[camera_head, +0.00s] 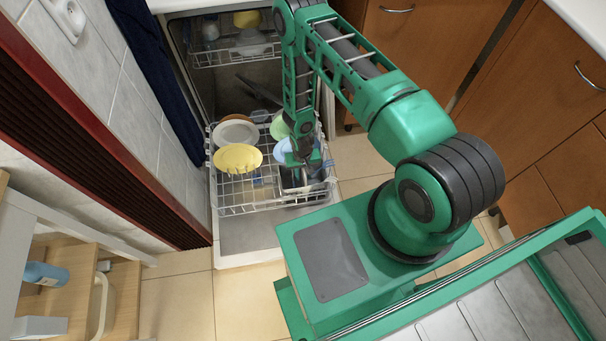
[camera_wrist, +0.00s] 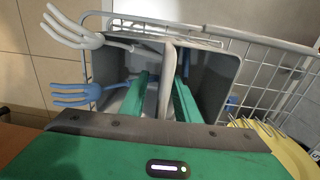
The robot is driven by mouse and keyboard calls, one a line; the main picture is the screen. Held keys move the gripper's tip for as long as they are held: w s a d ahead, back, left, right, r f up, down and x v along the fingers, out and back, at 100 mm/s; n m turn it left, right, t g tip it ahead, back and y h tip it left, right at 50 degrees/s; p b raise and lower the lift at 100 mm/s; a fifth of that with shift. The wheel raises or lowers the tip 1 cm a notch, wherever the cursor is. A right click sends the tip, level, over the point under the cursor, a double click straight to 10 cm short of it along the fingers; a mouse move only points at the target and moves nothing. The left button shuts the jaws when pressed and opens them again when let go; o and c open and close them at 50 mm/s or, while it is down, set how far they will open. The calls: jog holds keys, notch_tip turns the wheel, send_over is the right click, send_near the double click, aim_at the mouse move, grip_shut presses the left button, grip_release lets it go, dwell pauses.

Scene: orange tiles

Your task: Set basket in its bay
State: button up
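The grey cutlery basket (camera_wrist: 108,65) has two compartments split by a pale central divider (camera_wrist: 167,80). In the head view the basket (camera_head: 305,190) is at the front right of the lower dishwasher rack (camera_head: 240,205), partly hidden by my arm. My gripper (camera_wrist: 163,98) is over it, its green fingers reaching down on either side of the divider. A gap shows between the left finger and the divider; the right finger looks close to it. A white fork (camera_wrist: 75,38) and a blue fork (camera_wrist: 75,97) stick out over the basket's left side. The basket's underside is hidden.
A yellow plate (camera_head: 238,158) and a white plate (camera_head: 235,132) stand in the rack left of the basket. Green and light-blue dishes are close to my gripper. The upper rack (camera_head: 232,56) is inside the dishwasher. Floor tiles are clear in front of the door.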

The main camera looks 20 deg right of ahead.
jog(key=shift+r, duration=0.1)
notch_tip(320, 180, up, 10)
jog(key=shift+a+r, duration=0.1)
jog(key=shift+r, duration=0.15)
dwell(0.7)
